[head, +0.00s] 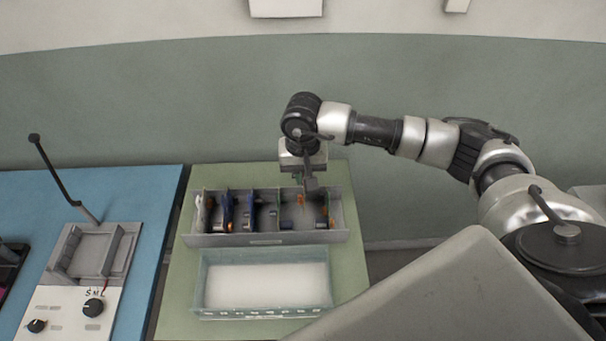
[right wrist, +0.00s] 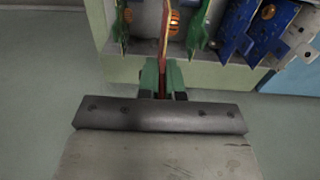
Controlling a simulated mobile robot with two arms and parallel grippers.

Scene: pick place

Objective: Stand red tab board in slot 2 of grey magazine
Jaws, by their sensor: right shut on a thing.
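The grey magazine (head: 222,240) lies on a green mat, its dividers making several compartments. Boards stand in it: a whitish one (head: 200,212) at the left end, blue ones (head: 249,211) to its right, and one at the right end (head: 322,213). My right gripper (head: 308,188) is above the right half of the magazine. In the right wrist view its green fingers (right wrist: 162,76) are shut on a thin board (right wrist: 164,38), seen edge-on with red along it. Its lower end reaches among the magazine's boards; whether it touches the floor is hidden. My left gripper is not in view.
A clear-walled tray (head: 202,285) with a white lining stands in front of the magazine. On the blue mat (head: 60,205) at left is a grey fixture (head: 85,255) with a lever and a knobbed panel (head: 60,318). A green board (right wrist: 199,28) stands close beside the held one.

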